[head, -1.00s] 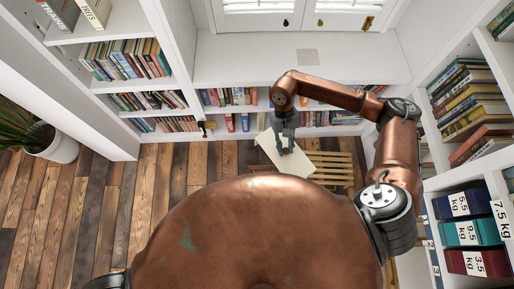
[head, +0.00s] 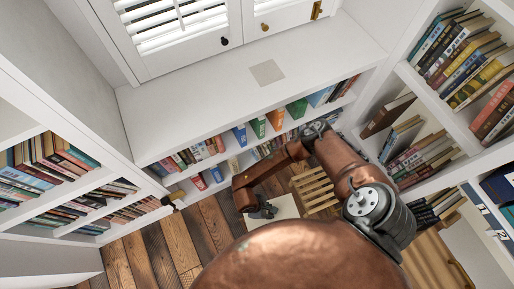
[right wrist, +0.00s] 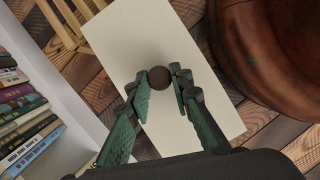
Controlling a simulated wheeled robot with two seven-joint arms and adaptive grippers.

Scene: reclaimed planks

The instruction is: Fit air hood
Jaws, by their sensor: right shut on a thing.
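A flat cream panel (head: 286,206), which I take for the air hood, hangs low in front of the bookcase in the head view, partly hidden by my arm and body. In the right wrist view the panel (right wrist: 160,60) is a plain rectangle with a round dark brown knob (right wrist: 159,77). My right gripper (head: 265,211) is at the panel; in the right wrist view its fingertips (right wrist: 160,82) are shut on the knob, one on each side. A square beige-grey patch (head: 267,73) lies on the white ledge under the shuttered doors. My left gripper is out of view.
The white ledge (head: 205,105) is otherwise clear. Bookshelves flank it on the left (head: 50,165) and right (head: 470,60), with more books below. A slatted wooden piece (head: 315,188) stands beside the panel, on the plank floor (head: 150,258).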

